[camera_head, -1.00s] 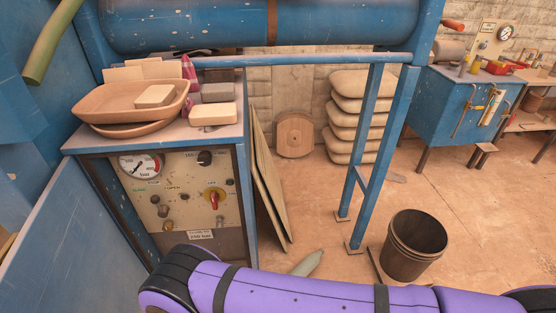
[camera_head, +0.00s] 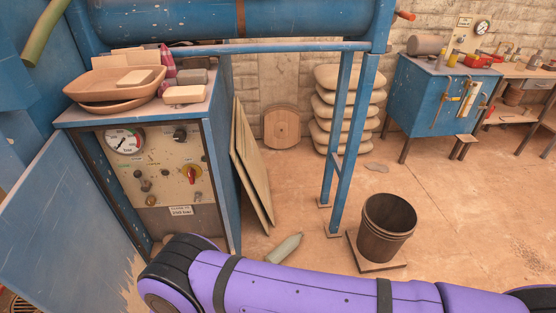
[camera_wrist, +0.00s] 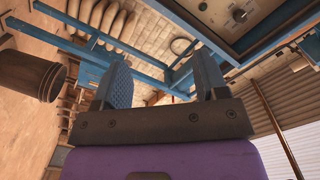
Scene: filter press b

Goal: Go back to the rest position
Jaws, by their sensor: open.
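My gripper (camera_wrist: 160,85) shows in the wrist view with its two blue fingers apart and nothing between them. It points toward the blue frame and the stone wall behind it. In the head view my purple arm crosses the bottom edge, and the gripper itself is out of that view. The control cabinet (camera_head: 160,190) stands at the left with its gauge (camera_head: 124,142) and red knob (camera_head: 192,174). My arm passes in front of its lower right side.
A brown bucket (camera_head: 386,230) stands on a board on the floor. Blue frame legs (camera_head: 342,150) rise behind it. Stacked sacks (camera_head: 345,110) and leaning boards (camera_head: 250,165) are farther back. A blue workbench (camera_head: 440,100) stands at the right.

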